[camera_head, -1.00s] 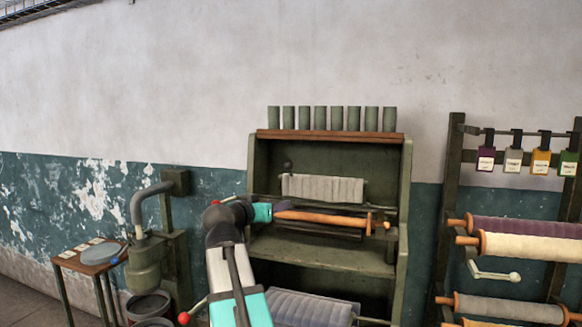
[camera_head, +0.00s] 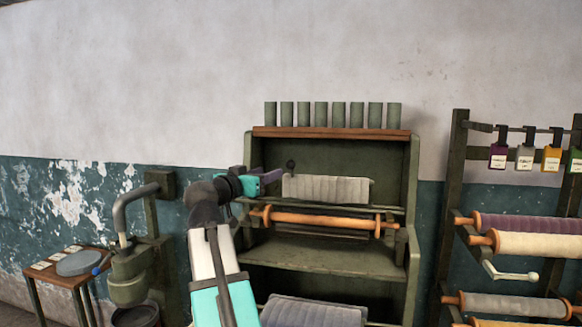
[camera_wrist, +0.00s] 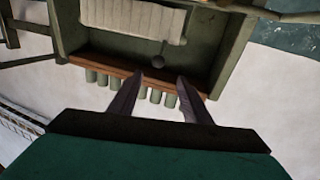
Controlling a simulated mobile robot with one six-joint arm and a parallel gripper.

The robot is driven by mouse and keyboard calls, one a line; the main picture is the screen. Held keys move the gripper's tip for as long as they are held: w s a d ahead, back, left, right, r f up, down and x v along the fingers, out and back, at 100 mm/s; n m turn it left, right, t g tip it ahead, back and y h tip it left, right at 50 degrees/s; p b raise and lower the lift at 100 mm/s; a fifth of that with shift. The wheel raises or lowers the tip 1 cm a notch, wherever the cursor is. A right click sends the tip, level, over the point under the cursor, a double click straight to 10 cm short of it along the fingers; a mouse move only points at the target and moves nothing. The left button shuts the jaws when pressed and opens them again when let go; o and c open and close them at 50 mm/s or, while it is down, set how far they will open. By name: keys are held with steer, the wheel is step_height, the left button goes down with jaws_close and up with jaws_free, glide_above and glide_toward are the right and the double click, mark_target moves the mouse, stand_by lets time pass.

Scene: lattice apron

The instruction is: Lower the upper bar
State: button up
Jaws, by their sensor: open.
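A green cabinet (camera_head: 411,180) stands against the wall. Inside its upper part a pale grey pleated cloth (camera_head: 328,190) hangs in front of the back panel. An orange wooden bar (camera_head: 325,219) lies level below the cloth. I cannot tell for sure which part is the upper bar. In the wrist view my gripper (camera_wrist: 157,83) is open and empty.
Several green cylinders (camera_head: 338,115) stand on the cabinet's top board. A rack (camera_head: 453,210) with rolls stands at the right. A grey pipe fixture (camera_head: 130,205) and a small table (camera_head: 40,275) are at the left. More pleated cloth (camera_head: 310,312) lies below the shelf.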

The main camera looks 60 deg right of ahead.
mark_target(289, 166)
steer(key=shift+s+d, duration=0.15)
steer(key=d+p, duration=0.1)
steer(key=d, duration=0.3)
steer(key=d+p, duration=0.2)
steer(key=d, duration=0.3)
steer(key=d+p, duration=0.1)
steer(key=d, duration=0.4)
steer(key=shift+w, duration=0.25)
